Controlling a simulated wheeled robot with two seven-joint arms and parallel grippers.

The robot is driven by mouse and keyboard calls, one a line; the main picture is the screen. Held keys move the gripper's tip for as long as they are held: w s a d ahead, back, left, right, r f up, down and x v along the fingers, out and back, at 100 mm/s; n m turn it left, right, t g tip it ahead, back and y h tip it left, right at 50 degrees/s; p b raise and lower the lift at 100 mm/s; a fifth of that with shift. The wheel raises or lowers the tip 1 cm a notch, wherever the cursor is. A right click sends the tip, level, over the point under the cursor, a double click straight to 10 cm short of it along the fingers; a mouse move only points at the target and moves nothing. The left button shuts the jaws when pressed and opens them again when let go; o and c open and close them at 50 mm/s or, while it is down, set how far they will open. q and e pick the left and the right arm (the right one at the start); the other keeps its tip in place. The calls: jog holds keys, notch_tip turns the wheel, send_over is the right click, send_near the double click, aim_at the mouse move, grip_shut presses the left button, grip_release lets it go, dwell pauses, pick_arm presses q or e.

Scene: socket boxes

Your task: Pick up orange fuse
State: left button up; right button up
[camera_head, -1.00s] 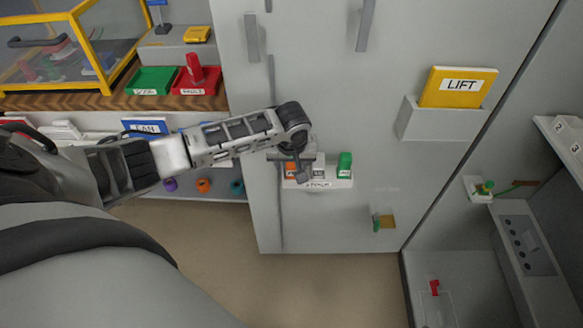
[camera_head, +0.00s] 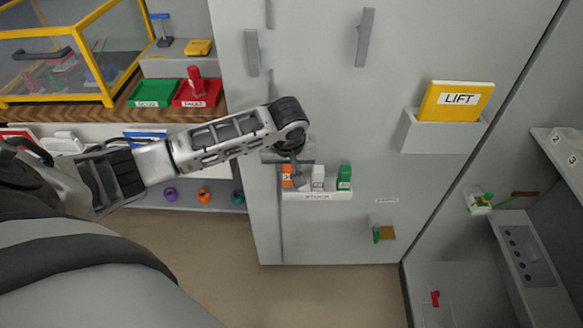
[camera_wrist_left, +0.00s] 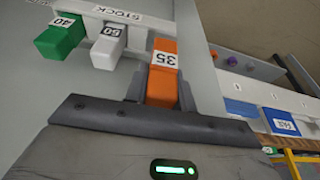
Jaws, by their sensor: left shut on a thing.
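The orange fuse (camera_head: 286,181), labelled 35, is at the left end of the white STOCK rack (camera_head: 318,197) on the grey cabinet. My left gripper (camera_head: 296,178) is at this fuse and partly covers it in the head view. In the left wrist view the orange fuse (camera_wrist_left: 162,78) is between the two fingers (camera_wrist_left: 161,92), which are shut on it. I cannot tell whether its base is clear of the rack. A white fuse (camera_head: 318,177), labelled 50, and a green fuse (camera_head: 344,177), labelled 40, stand beside it. My right gripper is not in view.
A yellow LIFT block (camera_head: 455,102) sits in a grey holder at the upper right. Cabinet handles (camera_head: 365,37) stick out above the rack. Shelves with green (camera_head: 153,91) and red trays (camera_head: 197,95) stand at the left. Open floor shows below.

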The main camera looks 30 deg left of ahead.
pick_arm(q)
jog(key=s+d+r, duration=0.2)
jog(key=s+r, duration=0.5)
jog(key=s, duration=0.4)
jog(key=shift+s+d+r, duration=0.25)
jog(key=shift+s+d, duration=0.05)
jog(key=shift+d, duration=0.1)
jog(key=shift+p, duration=0.35)
jog(key=shift+p, duration=0.55)
